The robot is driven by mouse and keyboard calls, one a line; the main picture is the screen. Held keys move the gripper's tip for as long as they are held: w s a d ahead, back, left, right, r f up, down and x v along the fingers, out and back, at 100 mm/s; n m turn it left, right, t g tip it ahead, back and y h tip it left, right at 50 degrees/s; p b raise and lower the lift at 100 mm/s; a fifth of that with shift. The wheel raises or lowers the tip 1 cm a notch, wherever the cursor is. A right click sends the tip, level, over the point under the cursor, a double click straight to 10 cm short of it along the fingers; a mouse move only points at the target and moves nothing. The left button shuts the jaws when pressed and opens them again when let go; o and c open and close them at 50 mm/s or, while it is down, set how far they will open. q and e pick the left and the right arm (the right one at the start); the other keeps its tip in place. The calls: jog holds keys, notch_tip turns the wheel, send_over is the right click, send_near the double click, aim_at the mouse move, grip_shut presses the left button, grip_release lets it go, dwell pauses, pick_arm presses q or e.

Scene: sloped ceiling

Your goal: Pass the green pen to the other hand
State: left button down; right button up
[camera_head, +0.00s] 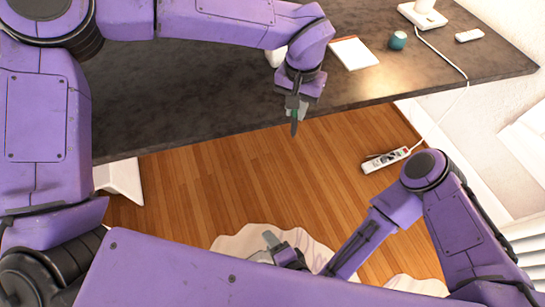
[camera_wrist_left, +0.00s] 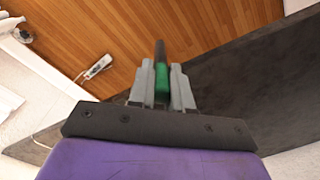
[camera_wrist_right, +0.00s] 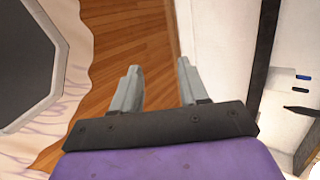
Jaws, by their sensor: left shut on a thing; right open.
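The green pen (camera_wrist_left: 161,83) is green with a dark end. It is clamped between the fingers of my left gripper (camera_wrist_left: 162,85), and its dark end sticks out past the fingertips. In the head view the pen (camera_head: 294,127) points down beyond the table's front edge, below my left gripper (camera_head: 296,106). My right gripper (camera_head: 277,243) is low, over the floor and rug, well apart from the pen. In the right wrist view my right gripper (camera_wrist_right: 157,85) is open, with nothing between its fingers.
The dark table (camera_head: 190,100) holds a notepad (camera_head: 354,53), a teal cup (camera_head: 397,40) and a white lamp base (camera_head: 423,14). A power strip (camera_head: 386,160) lies on the wooden floor at right. A pale rug (camera_head: 235,246) lies below. Space between the grippers is clear.

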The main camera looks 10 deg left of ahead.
jog(key=w+a+r+m+t+y, duration=0.1)
jog(key=w+a+r+m+t, duration=0.25)
jog(key=a+r+m, duration=0.4)
jog(key=m+t+h, duration=0.7)
jog(key=m+h, duration=0.5)
jog(key=m, duration=0.9)
send_near(295, 121)
jog(key=x, duration=0.3)
jog(key=f+x, duration=0.1)
jog(key=x, duration=0.3)
jog(key=a+f+x, duration=0.1)
jog(key=x, duration=0.2)
jog(key=shift+w+d+f, duration=0.1)
jog(key=shift+w, duration=0.4)
jog(key=shift+n, duration=0.25)
